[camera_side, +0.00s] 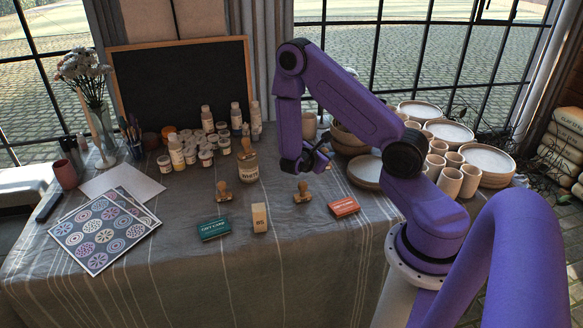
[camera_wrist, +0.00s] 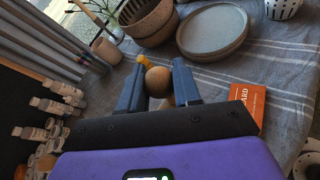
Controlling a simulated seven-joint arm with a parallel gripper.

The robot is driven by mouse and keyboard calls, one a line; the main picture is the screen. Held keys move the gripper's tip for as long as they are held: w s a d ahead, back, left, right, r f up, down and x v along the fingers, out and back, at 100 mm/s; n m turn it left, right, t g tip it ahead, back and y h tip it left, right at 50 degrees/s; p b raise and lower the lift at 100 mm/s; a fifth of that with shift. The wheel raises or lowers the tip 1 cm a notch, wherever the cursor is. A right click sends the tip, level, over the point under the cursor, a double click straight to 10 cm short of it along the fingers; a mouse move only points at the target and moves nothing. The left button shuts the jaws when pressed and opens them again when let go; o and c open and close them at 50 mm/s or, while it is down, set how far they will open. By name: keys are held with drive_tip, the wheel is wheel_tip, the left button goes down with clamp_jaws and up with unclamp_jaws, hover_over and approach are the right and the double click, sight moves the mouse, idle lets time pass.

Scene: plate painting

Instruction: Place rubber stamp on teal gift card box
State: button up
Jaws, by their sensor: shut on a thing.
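The teal gift card box (camera_side: 213,229) lies flat near the table's front, left of the pale "85" block. My gripper (camera_side: 312,160) (camera_wrist: 158,75) is at the table's middle right, away from the teal box. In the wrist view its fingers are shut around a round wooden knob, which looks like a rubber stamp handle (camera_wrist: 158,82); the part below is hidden. In the side view a wooden stamp (camera_side: 302,192) shows just below my gripper; its contact with the cloth is unclear. Another wooden stamp (camera_side: 223,192) stands behind the teal box.
The pale block (camera_side: 259,218) stands between the teal box and the orange box (camera_side: 344,207) (camera_wrist: 248,102). Paint bottles fill the back left; plates (camera_side: 484,160) and cups stand right. Patterned sheet (camera_side: 104,230) lies left.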

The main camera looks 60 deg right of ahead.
sight(213, 227)
drive_tip(key=w+a+r+n+t+y, duration=0.1)
drive_tip(key=w+a+n+t, duration=0.25)
drive_tip(key=a, duration=1.15)
drive_tip(key=w+a+r+n+t+y, duration=0.1)
drive_tip(key=w+a+n+t, duration=0.2)
drive_tip(key=a, duration=1.1)
drive_tip(key=w+f, duration=0.4)
drive_tip(key=w, duration=0.4)
drive_tip(key=shift+w+a+m, duration=0.3)
drive_tip(key=shift+w+m, duration=0.05)
drive_tip(key=w+f, duration=0.4)
drive_tip(key=f, duration=0.1)
drive_tip(key=shift+w+a, duration=0.15)
drive_tip(key=shift+w, duration=0.25)
drive_tip(key=shift+w+f, duration=0.4)
drive_tip(key=shift+f, duration=1.65)
drive_tip(key=shift+f, duration=0.1)
drive_tip(key=o, duration=1)
drive_tip(key=shift+o, duration=0.2)
